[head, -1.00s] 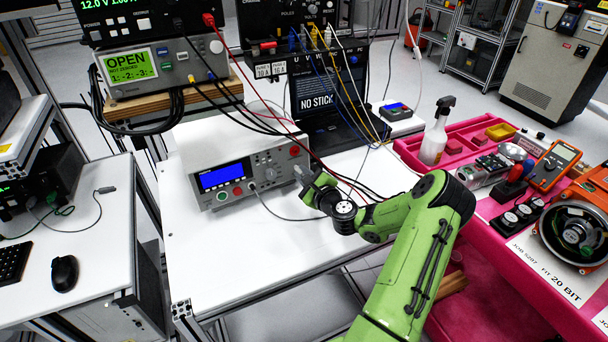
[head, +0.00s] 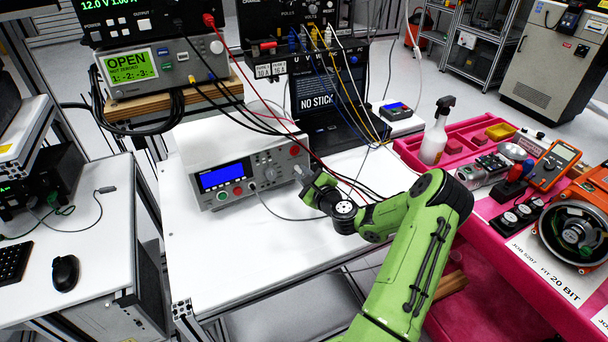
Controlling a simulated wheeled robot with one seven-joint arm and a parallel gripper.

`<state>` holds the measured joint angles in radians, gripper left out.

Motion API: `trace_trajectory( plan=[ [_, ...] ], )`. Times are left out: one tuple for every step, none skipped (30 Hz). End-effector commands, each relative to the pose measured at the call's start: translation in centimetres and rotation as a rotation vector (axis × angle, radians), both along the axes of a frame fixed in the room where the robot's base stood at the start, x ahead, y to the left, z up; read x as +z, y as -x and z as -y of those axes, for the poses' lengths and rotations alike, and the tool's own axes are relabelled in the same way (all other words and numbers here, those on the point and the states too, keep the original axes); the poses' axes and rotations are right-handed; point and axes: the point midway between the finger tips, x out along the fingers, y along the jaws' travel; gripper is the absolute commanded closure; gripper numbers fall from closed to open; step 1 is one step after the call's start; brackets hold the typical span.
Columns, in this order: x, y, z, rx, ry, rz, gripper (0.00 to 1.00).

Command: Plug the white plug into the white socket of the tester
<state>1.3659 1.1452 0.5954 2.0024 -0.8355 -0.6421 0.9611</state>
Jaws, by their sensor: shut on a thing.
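The tester (head: 236,150) is a white and grey box with a blue display, standing on the white bench. Its front panel carries a red knob and several small connectors at the right. My gripper (head: 301,174) is close to the right end of this front panel and points toward it. It is shut on what appears to be the white plug, which is too small and too covered by the jaws to make out clearly. The white socket cannot be told apart on the panel. I cannot tell whether plug and panel touch.
Red and black leads (head: 345,182) hang across the bench just behind my gripper. A grey cable (head: 275,213) loops from the tester's front. A laptop (head: 325,105) stands behind, and a pink bench (head: 480,225) with tools lies right. The white bench's front (head: 235,265) is clear.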

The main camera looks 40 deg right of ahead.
Motion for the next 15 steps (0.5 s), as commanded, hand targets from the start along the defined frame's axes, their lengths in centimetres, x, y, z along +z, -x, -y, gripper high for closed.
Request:
trace_trajectory(
  plan=[
    [0.0,-0.05,0.0,0.0,0.0,0.0,1.0],
    [0.0,-0.08,0.01,0.0,0.0,0.0,1.0],
    [-0.01,-0.13,0.02,0.0,0.0,0.0,1.0],
    [-0.01,-0.17,0.04,0.0,0.0,0.0,1.0],
    [-0.01,-0.14,0.04,0.0,0.0,0.0,1.0],
    [-0.03,-0.14,0.04,0.0,0.0,0.0,1.0],
    [-0.03,-0.14,0.04,0.0,0.0,0.0,1.0],
    [-0.02,-0.15,0.03,0.0,0.0,0.0,0.79],
    [-0.02,-0.15,0.03,0.0,0.0,0.0,0.73],
    [-0.02,-0.15,0.03,0.0,0.0,0.0,0.69],
    [-0.02,-0.15,0.03,0.0,0.0,0.0,0.64],
    [-0.02,-0.15,0.03,0.0,0.0,0.0,0.58],
    [-0.02,-0.15,0.03,0.0,0.0,0.0,0.54],
    [-0.02,-0.15,0.03,0.0,0.0,0.0,0.54],
    [-0.02,-0.15,0.03,0.0,0.0,0.0,0.54]
  ],
)
